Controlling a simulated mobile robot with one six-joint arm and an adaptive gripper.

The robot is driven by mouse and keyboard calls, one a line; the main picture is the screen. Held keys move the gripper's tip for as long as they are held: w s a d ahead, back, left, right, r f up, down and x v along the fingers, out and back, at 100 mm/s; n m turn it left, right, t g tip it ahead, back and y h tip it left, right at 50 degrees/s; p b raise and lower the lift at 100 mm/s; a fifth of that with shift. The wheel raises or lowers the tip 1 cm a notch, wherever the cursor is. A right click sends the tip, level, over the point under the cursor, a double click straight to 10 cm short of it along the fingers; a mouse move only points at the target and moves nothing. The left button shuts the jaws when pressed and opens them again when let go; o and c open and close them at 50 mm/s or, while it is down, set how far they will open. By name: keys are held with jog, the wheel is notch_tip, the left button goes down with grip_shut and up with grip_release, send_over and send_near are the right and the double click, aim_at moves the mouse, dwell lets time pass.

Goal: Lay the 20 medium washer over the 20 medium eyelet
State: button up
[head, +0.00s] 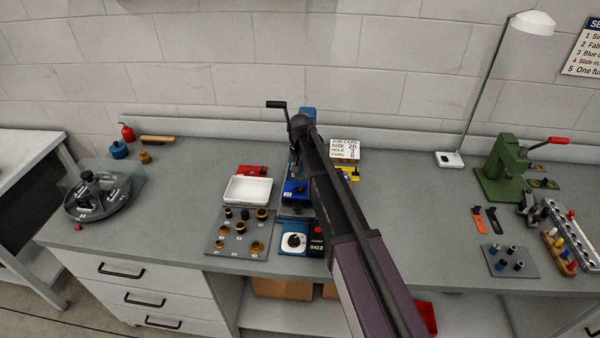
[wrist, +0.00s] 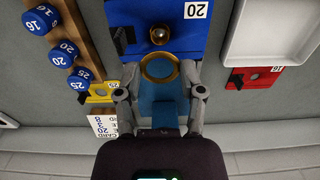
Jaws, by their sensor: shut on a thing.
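In the wrist view my gripper (wrist: 160,72) is shut on a brass ring, the 20 medium washer (wrist: 147,73), held flat between the fingertips. Beyond it in the picture is a blue block (wrist: 128,15) labelled 20. A small round brass piece with a dark rim, seemingly the 20 medium eyelet (wrist: 159,35), sits on this block. The washer appears beside the eyelet, not around it; the height between them cannot be told. In the head view the blue block (head: 292,190) shows left of my arm, which hides my gripper and the washer.
A white tray (head: 248,190) and a grey board (head: 220,250) of brass parts lie left of the block. A blue press (head: 308,115) with a crank stands behind. Blue knobs (wrist: 62,53) on a wooden strip and a yellow block (wrist: 100,90) are close by in the wrist view.

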aim_at(301, 190)
jog(key=shift+f, duration=0.25)
jog(key=shift+f+b, duration=2.45)
jog(key=shift+b, duration=0.25)
jog(key=shift+f+b, duration=0.65)
jog(key=shift+f, duration=0.05)
jog(key=o, duration=0.7)
jog(key=shift+o, duration=0.2)
jog(key=shift+r, duration=0.1)
